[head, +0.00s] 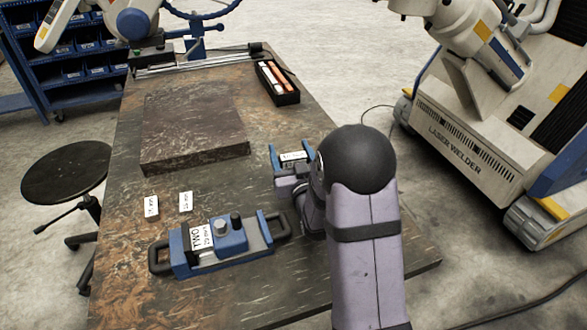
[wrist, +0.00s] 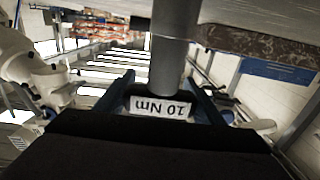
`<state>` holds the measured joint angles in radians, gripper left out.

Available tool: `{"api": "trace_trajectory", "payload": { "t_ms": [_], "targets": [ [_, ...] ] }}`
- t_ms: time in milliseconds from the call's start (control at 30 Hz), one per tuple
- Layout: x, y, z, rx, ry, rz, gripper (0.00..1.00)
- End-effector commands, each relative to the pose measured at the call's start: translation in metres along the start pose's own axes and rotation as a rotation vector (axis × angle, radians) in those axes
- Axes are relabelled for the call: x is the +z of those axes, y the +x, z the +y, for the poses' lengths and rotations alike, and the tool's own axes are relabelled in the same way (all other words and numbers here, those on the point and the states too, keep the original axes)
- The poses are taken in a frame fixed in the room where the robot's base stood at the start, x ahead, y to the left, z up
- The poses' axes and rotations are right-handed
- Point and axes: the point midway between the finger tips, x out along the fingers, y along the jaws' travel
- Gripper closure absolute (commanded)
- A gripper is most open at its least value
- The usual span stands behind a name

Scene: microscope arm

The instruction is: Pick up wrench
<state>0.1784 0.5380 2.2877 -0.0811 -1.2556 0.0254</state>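I cannot clearly pick out a wrench in either view. My arm's dark round joint hides part of that area. In the wrist view, a dark block (wrist: 150,102) with an upside-down "10 Nm" label sits between two blue uprights. A grey cylinder (wrist: 174,50) comes down from the top, in front of it.
A laser welder (head: 470,150) stands right. A stool (head: 66,172) stands left.

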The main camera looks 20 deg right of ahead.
Motion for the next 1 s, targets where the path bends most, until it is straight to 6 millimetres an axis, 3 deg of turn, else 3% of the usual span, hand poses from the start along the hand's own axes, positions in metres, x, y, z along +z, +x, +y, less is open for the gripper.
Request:
{"api": "trace_trajectory", "payload": {
  "t_ms": [67, 467, 1000],
  "targets": [
    [0.0, 0.0, 0.0, 0.0, 0.0, 0.0, 0.73],
    [-0.011, 0.001, 0.0, 0.0, -0.001, 0.008, 0.73],
    [-0.086, 0.0, 0.0, 0.0, -0.001, 0.01, 0.73]
  ]
}}
